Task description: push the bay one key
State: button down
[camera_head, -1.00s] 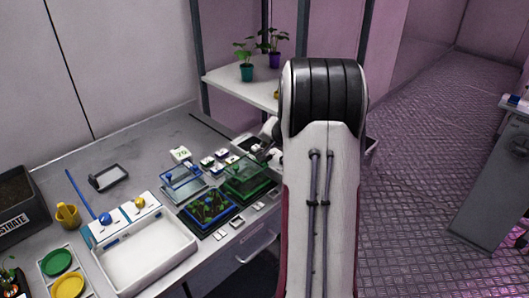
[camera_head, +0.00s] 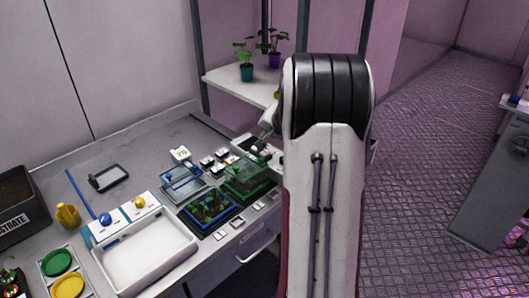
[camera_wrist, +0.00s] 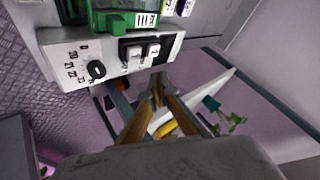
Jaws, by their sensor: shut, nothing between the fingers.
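A white control panel (camera_wrist: 70,62) fills the upper left of the wrist view. It carries two white keys on dark mounts, a left key (camera_wrist: 132,53) and a right key (camera_wrist: 151,51). Their markings are too small to read surely, so I cannot tell which is bay one. My gripper (camera_wrist: 158,82) is shut and empty, its tips just below the keys in the picture; I cannot tell the gap. In the head view the panel (camera_head: 247,141) shows beside my arm, which hides the fingertips.
A black knob (camera_wrist: 96,70) sits on the panel left of the keys. A green bin (camera_wrist: 112,18) stands right behind the panel. A shelf with potted plants (camera_head: 246,72) is beyond. A blue-rimmed tray (camera_head: 208,226) and white basin (camera_head: 150,262) are on the bench.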

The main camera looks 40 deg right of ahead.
jog(key=shift+r, duration=1.05)
jog(key=s+a+r+n+y, duration=0.1)
jog(key=s+a+r+n, duration=0.15)
jog(key=a, duration=0.75)
jog(key=s+a+r+n+y, duration=0.15)
jog(key=a+r, duration=0.25)
jog(key=a, duration=0.5)
jog(key=s+a+r+n+y, duration=0.1)
jog(key=a+r+n, duration=0.2)
jog(key=a, duration=0.7)
jog(key=s+a+n+g+y, duration=0.1)
jog(key=s+a+n+g, duration=0.15)
jog(key=s+a, duration=0.75)
jog(key=s+a+f+n, duration=0.1)
jog(key=s+a+n, duration=0.1)
jog(key=s, duration=0.5)
jog(key=s+a+f+n, duration=0.2)
jog(key=s+a, duration=0.1)
jog(key=s, duration=0.4)
jog(key=shift+f+h, duration=0.2)
jog(key=shift+h, duration=0.15)
